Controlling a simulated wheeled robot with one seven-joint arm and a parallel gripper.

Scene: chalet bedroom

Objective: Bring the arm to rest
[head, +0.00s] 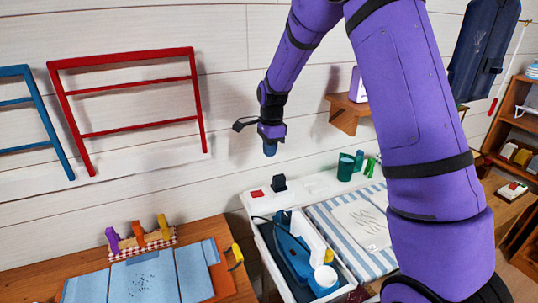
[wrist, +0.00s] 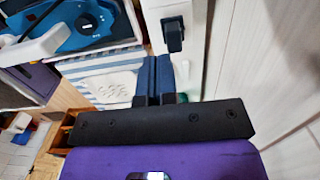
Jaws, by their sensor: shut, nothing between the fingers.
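My gripper (head: 270,148) hangs from my purple arm, pointing down in front of the white plank wall, above the white cabinet top. Its blue fingers (wrist: 153,80) show side by side and shut in the wrist view, with nothing between them. Below it stand a black plug-like object (head: 279,183) and a red switch (head: 257,193) on the white ledge. The black object also shows in the wrist view (wrist: 174,35). My gripper is apart from everything in view. My upper arm hides part of the right side in the head view.
A red rack (head: 130,61) and a blue rack (head: 40,115) are on the wall at left. An open drawer (head: 262,230) holds a blue device (head: 291,240). A striped cloth (head: 325,222) lies beside it. A small wooden shelf (head: 343,114) juts from the wall right of my gripper.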

